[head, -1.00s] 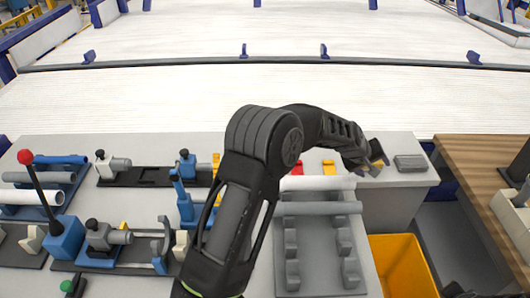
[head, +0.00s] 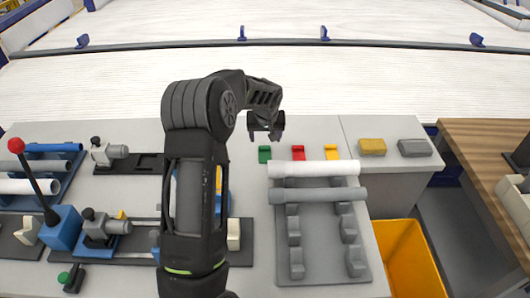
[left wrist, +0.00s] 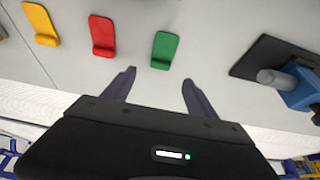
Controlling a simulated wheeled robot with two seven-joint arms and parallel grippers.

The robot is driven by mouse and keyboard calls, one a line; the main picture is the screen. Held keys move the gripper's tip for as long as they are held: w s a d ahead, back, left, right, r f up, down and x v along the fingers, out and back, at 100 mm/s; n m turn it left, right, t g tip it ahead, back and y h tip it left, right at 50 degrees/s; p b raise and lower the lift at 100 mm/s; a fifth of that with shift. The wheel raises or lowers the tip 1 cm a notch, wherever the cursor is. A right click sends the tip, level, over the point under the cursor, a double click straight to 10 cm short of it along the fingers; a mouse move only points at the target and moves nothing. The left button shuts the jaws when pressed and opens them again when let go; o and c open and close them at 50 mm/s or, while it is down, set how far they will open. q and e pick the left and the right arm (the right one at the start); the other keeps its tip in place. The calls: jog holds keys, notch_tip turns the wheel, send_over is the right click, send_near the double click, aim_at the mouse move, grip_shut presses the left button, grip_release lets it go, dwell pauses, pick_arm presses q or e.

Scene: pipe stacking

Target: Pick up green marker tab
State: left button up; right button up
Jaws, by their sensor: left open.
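The green marker tab (head: 264,154) lies on the grey table, at the left end of a row with a red tab (head: 298,153) and a yellow tab (head: 331,152). In the left wrist view the green tab (left wrist: 165,50) lies just beyond the fingertips, a little right of the middle between them. My left gripper (head: 266,133) is just behind the green tab in the head view. It is open and empty, its two fingers (left wrist: 158,80) spread apart. My right gripper is not in view.
A rack (head: 322,245) with a white pipe (head: 313,169) and a grey pipe (head: 318,195) stands in front of the tabs. A gold block (head: 372,146) and a grey block (head: 414,147) lie to the right. A yellow bin (head: 408,260) is below right. Fixtures fill the left.

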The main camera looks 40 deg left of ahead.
aim_at(265, 148)
pick_arm(q)
jog(key=shift+b+x, duration=0.35)
jog(key=shift+x, duration=0.75)
jog(key=shift+f, duration=0.25)
jog(key=shift+f, duration=0.1)
jog(key=b+x, duration=0.1)
jog(key=x, duration=0.4)
jog(key=shift+a, duration=0.1)
jog(key=shift+c, duration=0.5)
jog(key=c, duration=1.3)
